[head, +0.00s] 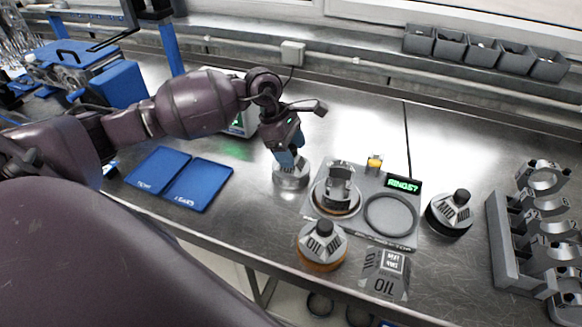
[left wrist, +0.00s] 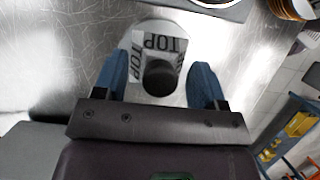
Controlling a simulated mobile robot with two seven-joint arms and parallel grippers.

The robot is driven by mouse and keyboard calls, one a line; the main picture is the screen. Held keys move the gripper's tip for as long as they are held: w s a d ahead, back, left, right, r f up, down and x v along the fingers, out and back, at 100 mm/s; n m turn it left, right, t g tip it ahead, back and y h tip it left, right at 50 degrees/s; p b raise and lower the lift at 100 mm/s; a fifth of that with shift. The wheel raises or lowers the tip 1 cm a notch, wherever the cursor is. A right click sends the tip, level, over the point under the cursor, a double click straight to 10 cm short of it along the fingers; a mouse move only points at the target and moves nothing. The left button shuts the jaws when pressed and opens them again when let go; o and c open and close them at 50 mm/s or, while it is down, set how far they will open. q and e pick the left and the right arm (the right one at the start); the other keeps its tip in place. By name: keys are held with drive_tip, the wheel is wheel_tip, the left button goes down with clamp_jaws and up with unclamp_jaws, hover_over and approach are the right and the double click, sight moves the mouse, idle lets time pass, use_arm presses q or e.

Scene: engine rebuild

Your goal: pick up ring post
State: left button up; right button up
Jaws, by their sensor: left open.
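A round metal post marked TOP (head: 291,176) stands on the steel bench, left of a grey fixture plate. My left gripper (head: 288,160) points down over it and hides its upper part in the head view. In the left wrist view, the TOP post (left wrist: 158,45) has a black knob (left wrist: 159,77) that shows between the two blue fingers. My left gripper (left wrist: 160,80) is open, one finger on each side of the knob. My right gripper is not in view.
An OIL post (head: 321,247) stands in front; another knobbed post (head: 451,212) stands right. Blue trays (head: 199,184) lie left. A grey rack (head: 503,243) stands far right.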

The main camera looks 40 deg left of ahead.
use_arm(q)
drive_tip(key=shift+c, duration=0.2)
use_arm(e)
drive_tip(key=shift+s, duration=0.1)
use_arm(q)
drive_tip(key=c, duration=0.7)
clamp_jaws()
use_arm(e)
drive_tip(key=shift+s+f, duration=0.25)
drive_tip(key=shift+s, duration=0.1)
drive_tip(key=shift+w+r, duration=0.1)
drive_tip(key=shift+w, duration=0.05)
